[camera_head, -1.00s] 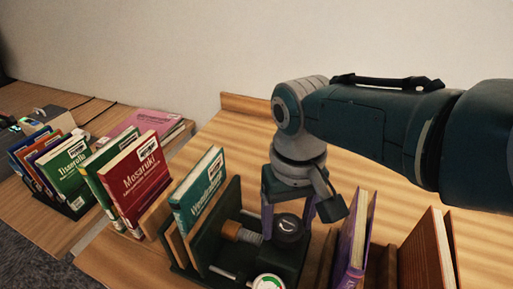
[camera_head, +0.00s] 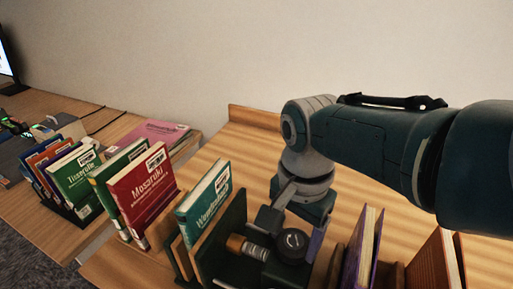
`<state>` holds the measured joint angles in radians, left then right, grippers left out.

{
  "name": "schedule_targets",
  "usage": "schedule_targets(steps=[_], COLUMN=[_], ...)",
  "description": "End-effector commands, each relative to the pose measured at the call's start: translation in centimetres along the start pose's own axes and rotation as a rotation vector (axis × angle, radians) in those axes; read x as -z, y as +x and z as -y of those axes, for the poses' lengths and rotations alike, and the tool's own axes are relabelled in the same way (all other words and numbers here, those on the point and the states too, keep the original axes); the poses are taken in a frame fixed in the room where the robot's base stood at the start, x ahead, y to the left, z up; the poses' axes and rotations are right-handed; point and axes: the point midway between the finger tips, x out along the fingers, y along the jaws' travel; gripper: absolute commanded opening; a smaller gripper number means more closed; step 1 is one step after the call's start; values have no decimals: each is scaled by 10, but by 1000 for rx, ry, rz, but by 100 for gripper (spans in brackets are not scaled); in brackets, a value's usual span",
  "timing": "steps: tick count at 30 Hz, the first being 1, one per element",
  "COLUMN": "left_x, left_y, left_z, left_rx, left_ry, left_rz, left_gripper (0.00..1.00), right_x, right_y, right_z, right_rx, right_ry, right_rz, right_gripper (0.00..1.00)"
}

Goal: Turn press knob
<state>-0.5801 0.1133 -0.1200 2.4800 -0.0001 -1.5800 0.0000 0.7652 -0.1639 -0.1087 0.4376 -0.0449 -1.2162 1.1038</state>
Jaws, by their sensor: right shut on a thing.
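The press is a dark green frame (camera_head: 231,232) at the lower middle, with a teal book (camera_head: 207,201) upright between its boards. A copper-coloured collar and screw (camera_head: 247,247) run from the board to the press body. The round black press knob (camera_head: 292,244) has a white curved arrow mark on top. My right gripper (camera_head: 292,236) comes down from above, its fingers on either side of the knob and shut on it. My left gripper is not in view.
A red book (camera_head: 142,197) and a green book stand left of the press. More books stand in a rack (camera_head: 85,214) farther left. A purple book (camera_head: 363,249) and an orange-brown book (camera_head: 434,262) stand close on the right. Bare wooden table (camera_head: 245,149) lies behind.

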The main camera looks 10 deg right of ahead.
Motion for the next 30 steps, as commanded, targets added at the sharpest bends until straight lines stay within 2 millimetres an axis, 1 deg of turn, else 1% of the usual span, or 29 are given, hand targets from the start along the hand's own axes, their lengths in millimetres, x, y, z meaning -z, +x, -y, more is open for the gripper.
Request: schedule_targets(steps=[6, 12, 19, 30], left_x=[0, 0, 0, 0], left_y=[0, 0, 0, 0], left_z=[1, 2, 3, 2], left_rx=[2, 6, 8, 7], left_ry=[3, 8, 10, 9], left_rz=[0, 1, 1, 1], left_gripper=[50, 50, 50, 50], right_x=[-2, -1, -1, -1], right_y=[-1, -1, -1, -1], right_z=[1, 1, 1, 1], right_rx=[1, 0, 0, 0], right_ry=[155, 249, 301, 310], right_rz=[4, 3, 4, 4], right_gripper=[15, 15, 15, 15])
